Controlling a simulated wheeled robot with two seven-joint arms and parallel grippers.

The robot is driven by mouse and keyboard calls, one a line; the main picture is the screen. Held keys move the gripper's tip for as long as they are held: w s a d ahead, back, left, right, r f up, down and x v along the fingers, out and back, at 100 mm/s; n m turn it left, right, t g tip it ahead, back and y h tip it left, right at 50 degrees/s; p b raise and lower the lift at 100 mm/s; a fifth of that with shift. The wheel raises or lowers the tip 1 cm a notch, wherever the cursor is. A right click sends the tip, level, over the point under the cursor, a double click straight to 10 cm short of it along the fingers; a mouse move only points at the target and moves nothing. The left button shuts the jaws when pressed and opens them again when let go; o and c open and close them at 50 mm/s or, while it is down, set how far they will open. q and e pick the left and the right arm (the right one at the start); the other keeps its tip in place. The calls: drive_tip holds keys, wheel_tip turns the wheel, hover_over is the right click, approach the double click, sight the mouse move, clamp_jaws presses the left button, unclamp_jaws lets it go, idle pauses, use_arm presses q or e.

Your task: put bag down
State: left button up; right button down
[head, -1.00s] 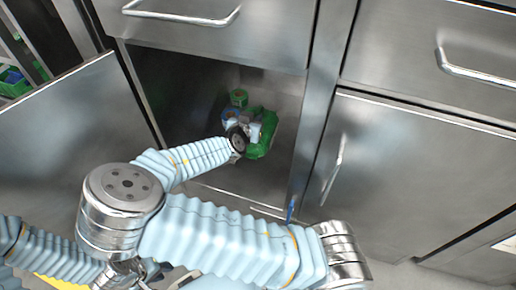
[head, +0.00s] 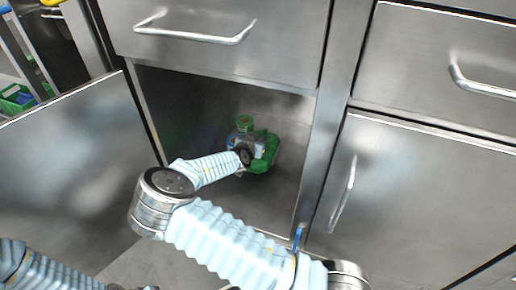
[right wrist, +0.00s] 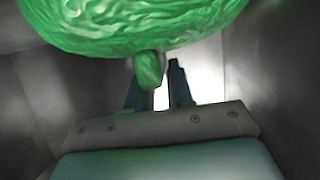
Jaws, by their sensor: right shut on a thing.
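A green bag (head: 265,153) is inside the open lower cabinet (head: 292,182), close to its floor; I cannot tell if it rests there. My right gripper (head: 258,150) reaches into the cabinet at the bag's left side. In the right wrist view the bag (right wrist: 140,22) fills the top of the picture. There my right gripper (right wrist: 157,80) is shut on the bag's narrow knotted end, with the round body beyond the fingers. My left arm shows only at the lower left of the head view, and its gripper is not in view.
The cabinet door (head: 75,150) is open to the left. A drawer (head: 215,62) is above the opening, and a closed door (head: 420,200) is to the right. The cabinet floor in front of the bag looks clear.

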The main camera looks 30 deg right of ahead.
drive_tip(key=shift+w+d+f, duration=0.1)
drive_tip(key=shift+w+f, duration=0.05)
drive_tip(key=shift+w, duration=0.05)
drive_tip(key=shift+w+d+f+b, duration=0.15)
drive_tip(key=shift+f+b, duration=0.25)
drive_tip(key=shift+f, duration=1.3)
drive_tip(key=shift+f, duration=0.1)
drive_tip(key=c, duration=1.4)
unclamp_jaws()
drive_tip(key=shift+f, duration=0.2)
drive_tip(key=shift+c, duration=0.2)
drive_tip(key=o, duration=0.4)
drive_tip(key=shift+r, duration=0.1)
drive_tip(key=shift+o, duration=0.2)
drive_tip(key=shift+r, duration=0.25)
drive_tip(key=p+v, duration=0.1)
drive_tip(key=v, duration=1.1)
drive_tip(key=shift+p, duration=0.4)
